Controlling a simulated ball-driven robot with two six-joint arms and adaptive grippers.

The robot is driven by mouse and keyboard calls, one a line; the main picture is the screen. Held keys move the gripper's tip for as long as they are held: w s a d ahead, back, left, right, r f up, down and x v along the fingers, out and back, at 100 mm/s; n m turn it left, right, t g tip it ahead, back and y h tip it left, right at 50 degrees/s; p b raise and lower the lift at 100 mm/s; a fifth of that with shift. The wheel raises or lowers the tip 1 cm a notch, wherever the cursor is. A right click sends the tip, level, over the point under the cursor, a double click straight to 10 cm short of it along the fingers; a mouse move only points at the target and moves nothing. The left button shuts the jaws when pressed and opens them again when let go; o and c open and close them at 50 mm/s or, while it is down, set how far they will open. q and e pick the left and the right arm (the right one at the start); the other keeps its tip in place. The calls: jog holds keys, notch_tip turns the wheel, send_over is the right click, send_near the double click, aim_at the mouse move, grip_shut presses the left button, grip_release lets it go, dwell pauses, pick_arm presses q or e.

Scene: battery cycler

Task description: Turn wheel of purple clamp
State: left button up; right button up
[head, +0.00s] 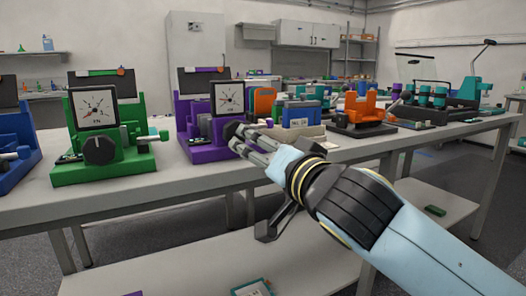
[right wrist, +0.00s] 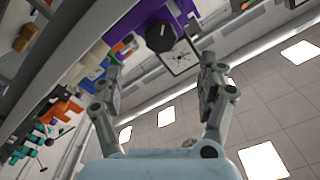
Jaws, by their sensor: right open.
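The purple clamp (head: 208,153) stands on the bench with a white dial gauge (head: 229,97) on its front; in the right wrist view its purple body (right wrist: 139,17) is at the top. Its round black wheel (right wrist: 159,37) shows there beside the gauge (right wrist: 181,58). My right gripper (head: 240,140) is in front of the clamp and partly covers the wheel area in the head view. In the right wrist view my right gripper (right wrist: 161,68) has its fingers wide apart, with the wheel ahead of the gap between them. Contact with the wheel is not visible. My left gripper is out of view.
A green clamp (head: 100,172) with a black wheel stands left of the purple one, and a blue clamp (head: 18,160) is at the left edge. Orange and teal devices (head: 362,112) stand to the right. The bench front edge (head: 120,205) runs below my right gripper.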

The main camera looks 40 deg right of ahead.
aim_at(236, 134)
dwell(0.4)
jog(key=w+d+n+p, duration=0.1)
jog(key=w, duration=0.3)
jog(key=w+d+n+p, duration=0.1)
jog(key=w+n+p, duration=0.1)
jog(key=w, duration=0.2)
jog(key=w+d+n+p, duration=0.1)
jog(key=w+n+p, duration=0.1)
jog(key=w, duration=0.2)
jog(key=shift+w+d+r, duration=0.1)
jog(key=shift+w, duration=0.25)
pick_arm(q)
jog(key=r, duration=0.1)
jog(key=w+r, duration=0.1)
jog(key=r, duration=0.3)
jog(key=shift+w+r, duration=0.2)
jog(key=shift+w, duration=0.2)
